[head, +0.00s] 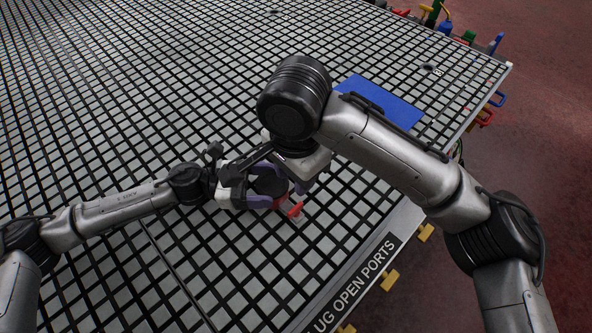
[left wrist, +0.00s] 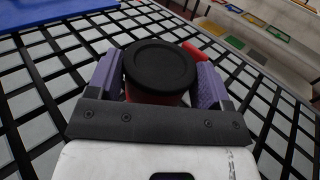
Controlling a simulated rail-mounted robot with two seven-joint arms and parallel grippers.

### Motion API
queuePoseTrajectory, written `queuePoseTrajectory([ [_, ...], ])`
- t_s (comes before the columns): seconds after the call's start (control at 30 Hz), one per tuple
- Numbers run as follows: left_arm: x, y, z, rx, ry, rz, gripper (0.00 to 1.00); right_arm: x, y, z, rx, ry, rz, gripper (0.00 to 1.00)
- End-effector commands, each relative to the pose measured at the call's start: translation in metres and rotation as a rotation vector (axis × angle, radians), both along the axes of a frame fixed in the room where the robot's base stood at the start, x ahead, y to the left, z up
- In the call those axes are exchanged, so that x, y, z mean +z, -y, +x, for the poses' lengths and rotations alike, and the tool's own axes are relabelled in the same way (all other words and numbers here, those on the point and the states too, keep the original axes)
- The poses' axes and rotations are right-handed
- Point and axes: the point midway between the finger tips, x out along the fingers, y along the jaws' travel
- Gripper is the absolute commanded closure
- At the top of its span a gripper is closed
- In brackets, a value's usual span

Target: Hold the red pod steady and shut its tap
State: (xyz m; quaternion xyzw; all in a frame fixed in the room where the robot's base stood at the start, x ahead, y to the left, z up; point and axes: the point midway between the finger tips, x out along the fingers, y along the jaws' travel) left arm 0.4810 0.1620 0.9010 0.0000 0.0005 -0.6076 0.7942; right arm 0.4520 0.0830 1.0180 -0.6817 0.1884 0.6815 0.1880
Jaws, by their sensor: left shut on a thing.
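The red pod (left wrist: 155,98) stands on the grid table with a round black cap (left wrist: 160,66) on top. Its red tap (head: 293,210) sticks out to the right in the head view, and the lever also shows behind the cap in the left wrist view (left wrist: 195,51). My left gripper (head: 268,187) is shut around the pod, one purple finger on each side. My right gripper (head: 307,184) hangs just above and to the right of the pod, close to the tap. Its arm and wrist cover most of it, so its fingertips are mostly hidden.
A blue mat (head: 380,100) lies behind my right arm. The grid table (head: 120,90) is clear to the left and back. Its front edge carries a lettered strip (head: 352,284) and yellow handles (head: 390,281). Coloured fittings (head: 445,27) line the far right edge.

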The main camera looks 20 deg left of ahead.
Motion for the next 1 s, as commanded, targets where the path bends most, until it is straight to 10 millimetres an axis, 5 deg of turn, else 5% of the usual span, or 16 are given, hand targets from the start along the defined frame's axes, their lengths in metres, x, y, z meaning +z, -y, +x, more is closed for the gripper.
queuePoseTrajectory([
  [0.07, -0.001, 0.0, 0.0, 0.001, -0.001, 0.001, 0.6, 0.0, 0.0, 0.0, 0.0, 0.0, 0.0, 0.64],
  [0.1, -0.001, 0.0, 0.0, 0.001, -0.001, 0.001, 0.24, 0.0, 0.0, 0.0, 0.0, 0.0, 0.0, 0.64],
  [0.37, 0.0, 0.0, 0.0, 0.0, -0.001, 0.001, 0.0, 0.0, 0.0, 0.0, 0.001, 0.0, 0.0, 0.64],
  [0.67, -0.001, -0.005, -0.001, 0.002, -0.001, 0.001, 0.0, 0.0, 0.0, 0.0, 0.0, 0.0, 0.0, 0.64],
  [1.0, -0.002, -0.059, -0.016, 0.004, -0.003, 0.003, 0.0, 0.0, 0.0, 0.0, 0.0, 0.0, 0.0, 0.64],
])
